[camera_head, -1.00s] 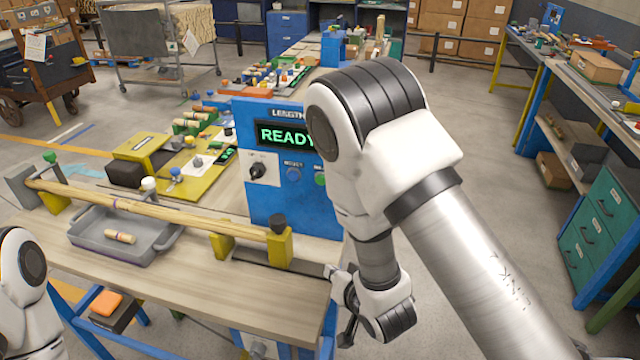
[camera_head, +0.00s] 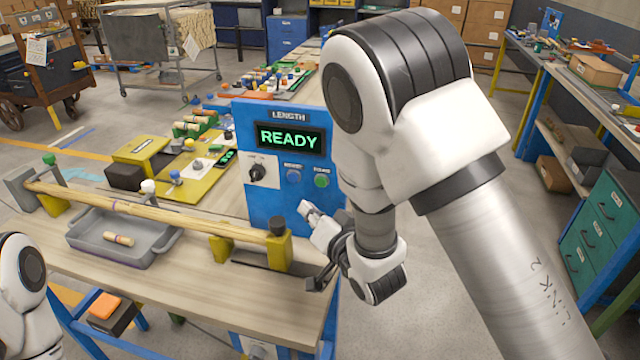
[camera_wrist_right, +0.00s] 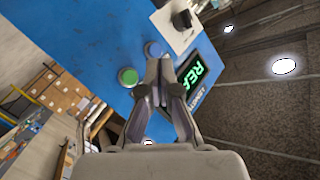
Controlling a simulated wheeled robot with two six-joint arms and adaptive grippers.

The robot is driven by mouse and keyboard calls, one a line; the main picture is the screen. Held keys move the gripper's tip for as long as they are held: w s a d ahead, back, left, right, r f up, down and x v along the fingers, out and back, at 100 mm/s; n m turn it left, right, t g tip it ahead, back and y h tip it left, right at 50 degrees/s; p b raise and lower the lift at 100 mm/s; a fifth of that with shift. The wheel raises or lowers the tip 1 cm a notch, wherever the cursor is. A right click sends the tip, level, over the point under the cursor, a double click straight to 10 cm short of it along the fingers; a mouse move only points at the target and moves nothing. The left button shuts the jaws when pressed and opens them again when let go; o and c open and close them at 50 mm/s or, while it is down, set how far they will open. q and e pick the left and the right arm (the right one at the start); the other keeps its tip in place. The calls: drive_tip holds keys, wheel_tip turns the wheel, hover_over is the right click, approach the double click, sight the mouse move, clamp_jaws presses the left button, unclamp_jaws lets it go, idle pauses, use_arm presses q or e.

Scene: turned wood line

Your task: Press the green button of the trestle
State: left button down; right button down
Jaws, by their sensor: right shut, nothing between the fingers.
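The green button (camera_head: 321,180) is on the right of the blue panel (camera_head: 262,205), below a lit READY display (camera_head: 290,138). It also shows in the right wrist view (camera_wrist_right: 128,77), left of my fingertips, uncovered. A blue button (camera_head: 293,176) sits left of it in the head view. My right gripper (camera_head: 306,209) is in front of the panel, below the two buttons. In the right wrist view its fingers (camera_wrist_right: 159,68) are shut and empty, pointing at the panel. I cannot tell whether they touch it. My left gripper is out of view.
A black knob (camera_head: 257,172) is left of the buttons. A wooden rod (camera_head: 150,211) lies across yellow supports, over a grey tray (camera_head: 115,245) on the bench. A black-topped yellow post (camera_head: 279,245) stands near my right gripper. Open floor lies to the right.

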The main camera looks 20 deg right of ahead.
sight(321, 182)
drive_tip(key=shift+w+d, duration=0.9)
drive_tip(key=shift+w, duration=0.3)
drive_tip(key=shift+w+d, duration=0.85)
drive_tip(key=shift+w, duration=0.35)
drive_tip(key=shift+w+d, duration=0.2)
drive_tip(key=shift+w, duration=0.1)
drive_tip(key=shift+w+d, duration=0.2)
drive_tip(key=shift+w, duration=0.1)
idle(0.4)
drive_tip(key=shift+s+a, duration=0.45)
drive_tip(key=shift+s, duration=0.2)
